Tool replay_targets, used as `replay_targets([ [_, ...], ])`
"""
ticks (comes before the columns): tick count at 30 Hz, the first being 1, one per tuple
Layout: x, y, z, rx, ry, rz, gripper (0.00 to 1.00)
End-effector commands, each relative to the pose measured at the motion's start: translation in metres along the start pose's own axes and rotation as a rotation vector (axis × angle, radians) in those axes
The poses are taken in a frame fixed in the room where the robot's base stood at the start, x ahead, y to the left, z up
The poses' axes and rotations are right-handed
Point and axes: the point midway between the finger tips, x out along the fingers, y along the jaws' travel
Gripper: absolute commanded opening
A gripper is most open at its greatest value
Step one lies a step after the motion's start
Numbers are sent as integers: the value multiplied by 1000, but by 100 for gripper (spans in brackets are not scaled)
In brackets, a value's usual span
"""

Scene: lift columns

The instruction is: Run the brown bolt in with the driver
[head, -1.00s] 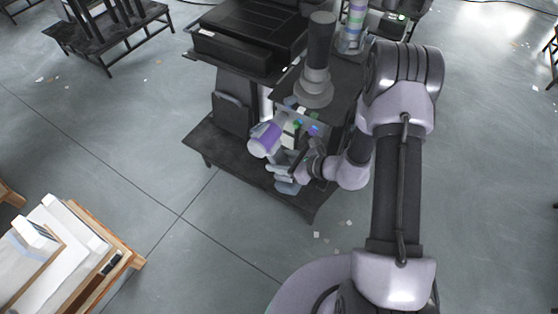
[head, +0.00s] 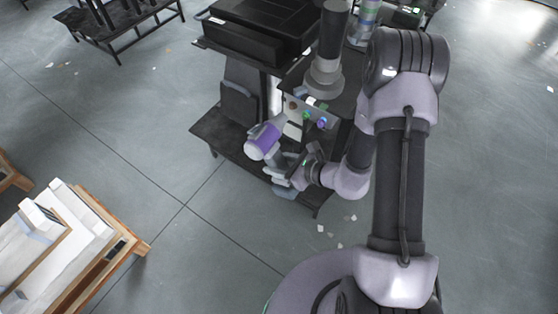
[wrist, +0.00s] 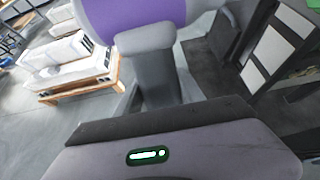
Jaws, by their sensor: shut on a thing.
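The driver (head: 265,138), purple with a pale body, is in my gripper (head: 279,170), beside the front of the dark workstation. Its purple body also shows at the top of the wrist view (wrist: 145,14), with grey parts below it. My gripper is shut on it, though the finger contact is hard to make out. The brown bolt (head: 293,105) is a small spot on the pale panel (head: 293,130), up and right of the driver. The driver's upper end is close to the panel, but appears apart from the brown bolt. The wrist view does not show the bolt.
Green (head: 306,115) and blue-purple (head: 322,122) heads sit on the panel right of the brown one. A dark column (head: 333,40) rises behind it. A low dark shelf (head: 225,142) lies beneath. A wooden stand with white boxes (head: 70,245) is left; open floor lies between.

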Motion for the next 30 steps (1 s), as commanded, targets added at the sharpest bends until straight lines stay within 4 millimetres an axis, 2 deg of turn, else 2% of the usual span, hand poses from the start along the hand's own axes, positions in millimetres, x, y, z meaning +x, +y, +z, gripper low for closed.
replay_targets([
  [5, 0, 1, 1, 0, -2, 0, 0],
  [12, 1, 28, -1, 0, -2, 2, 0],
  [16, 1, 38, 0, 0, -2, 0, 0],
  [30, 0, 39, 1, 0, -2, -1, 0],
])
